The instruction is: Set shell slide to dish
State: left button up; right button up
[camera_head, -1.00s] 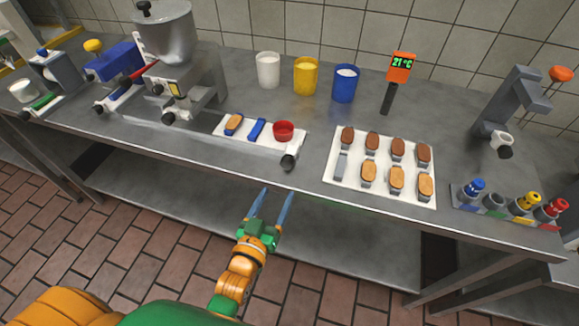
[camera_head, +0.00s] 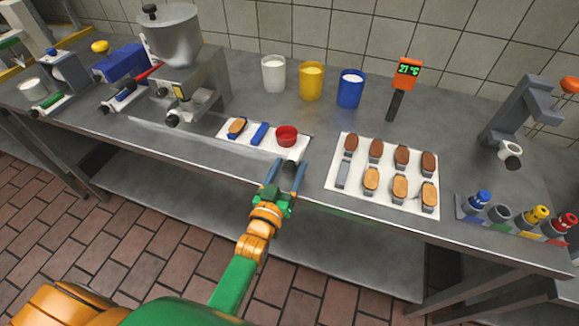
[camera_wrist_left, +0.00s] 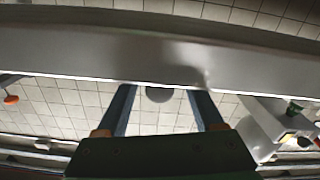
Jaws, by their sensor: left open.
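A dark round knob (camera_head: 289,168) is at the slide's front right end. My left gripper (camera_head: 285,163) is open, its two fingers close around the knob. In the left wrist view, a dark round shape, likely the knob (camera_wrist_left: 159,94), shows between the open fingers (camera_wrist_left: 164,91). I cannot tell whether they touch. My right gripper is out of view.
A white tray (camera_head: 357,202) with several brown and tan shells lies to the right. White, yellow and blue cups (camera_head: 350,90) and an orange thermometer (camera_head: 405,73) stand behind. Coloured knobs (camera_head: 482,200) sit farther right.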

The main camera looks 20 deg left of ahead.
pick_arm(q)
jog(key=shift+w, duration=0.2)
jog(key=shift+s, duration=0.1)
jog(key=shift+c, duration=1)
grip_shut()
